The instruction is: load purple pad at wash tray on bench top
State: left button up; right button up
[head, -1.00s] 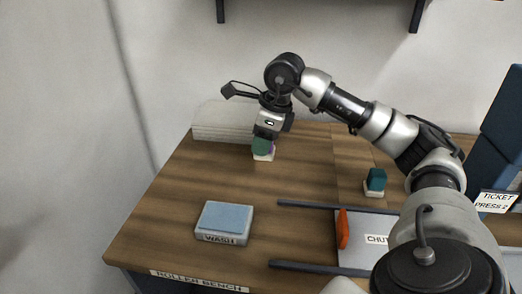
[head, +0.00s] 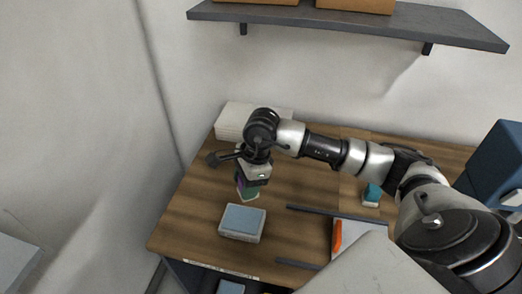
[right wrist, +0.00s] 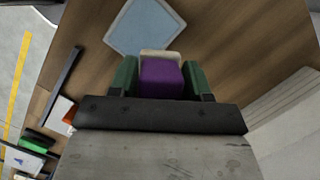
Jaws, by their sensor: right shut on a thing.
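My right gripper (head: 248,184) is shut on the purple pad, with its green fingers on either side. The purple pad (right wrist: 161,80) has a pale base and shows clearly in the right wrist view. In the head view it is mostly hidden by the fingers. The wash tray (head: 242,222) is a grey-white block with a light blue top, at the front left of the bench top (head: 188,222). The held pad is above the bench, just behind the tray in the head view. The tray's blue top also shows in the right wrist view (right wrist: 145,25). My left gripper is not in view.
A teal pad (head: 372,194) on a white base stands to the right. Dark rails (head: 315,212) and an orange piece (head: 337,234) are by the chute. A white stack (head: 234,122) is at the back left. A shelf (head: 350,20) with boxes hangs above.

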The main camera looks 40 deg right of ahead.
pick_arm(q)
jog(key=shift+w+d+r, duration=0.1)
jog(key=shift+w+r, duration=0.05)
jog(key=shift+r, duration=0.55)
pick_arm(e)
jog(key=shift+n, duration=0.8)
jog(key=shift+s+a+f, duration=0.3)
jog(key=shift+a+f, duration=0.25)
jog(key=shift+f, duration=0.35)
jog(key=shift+s+a+f, duration=0.35)
jog(key=shift+a+f, duration=0.25)
jog(key=shift+f, duration=0.25)
jog(key=shift+s+a+f, duration=0.3)
jog(key=shift+a+f, duration=0.25)
jog(key=shift+f, duration=0.35)
pick_arm(q)
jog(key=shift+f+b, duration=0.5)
jog(key=shift+b, duration=0.05)
pick_arm(e)
jog(key=shift+f, duration=0.5)
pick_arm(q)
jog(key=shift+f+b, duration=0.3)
pick_arm(e)
jog(key=shift+s+f, duration=0.1)
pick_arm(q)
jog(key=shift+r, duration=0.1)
